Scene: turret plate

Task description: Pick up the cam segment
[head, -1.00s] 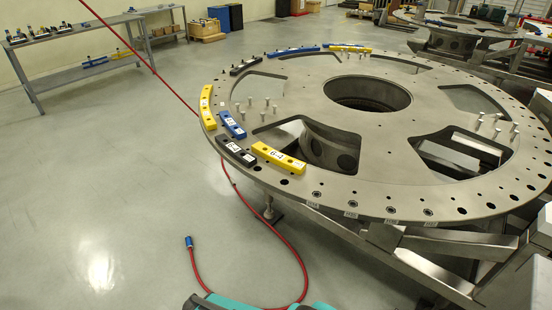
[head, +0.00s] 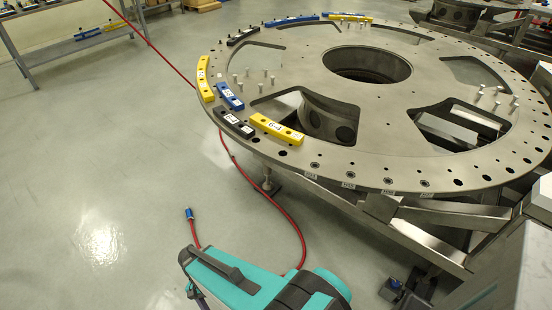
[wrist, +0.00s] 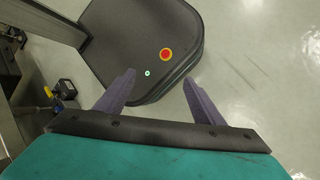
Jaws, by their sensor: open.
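Several curved cam segments lie on the left part of the round metal turret plate (head: 400,165) in the head view. They include a yellow segment (head: 276,129) labelled 6-4, a black segment (head: 234,123), a blue segment (head: 230,96) and another yellow segment (head: 205,84) along the rim. A further black segment (head: 243,36), blue segment (head: 292,20) and yellow segment (head: 347,17) lie toward the back. My gripper (wrist: 160,92) is open and empty in the wrist view, with no segment between its fingers. It is far from the plate's segments.
A red hose (head: 284,213) with a blue end runs over the floor and past the plate's left edge. Upright pins (head: 268,78) stand on the plate. A grey bench (head: 70,43) stands at the back left. The floor (head: 90,180) at left is clear.

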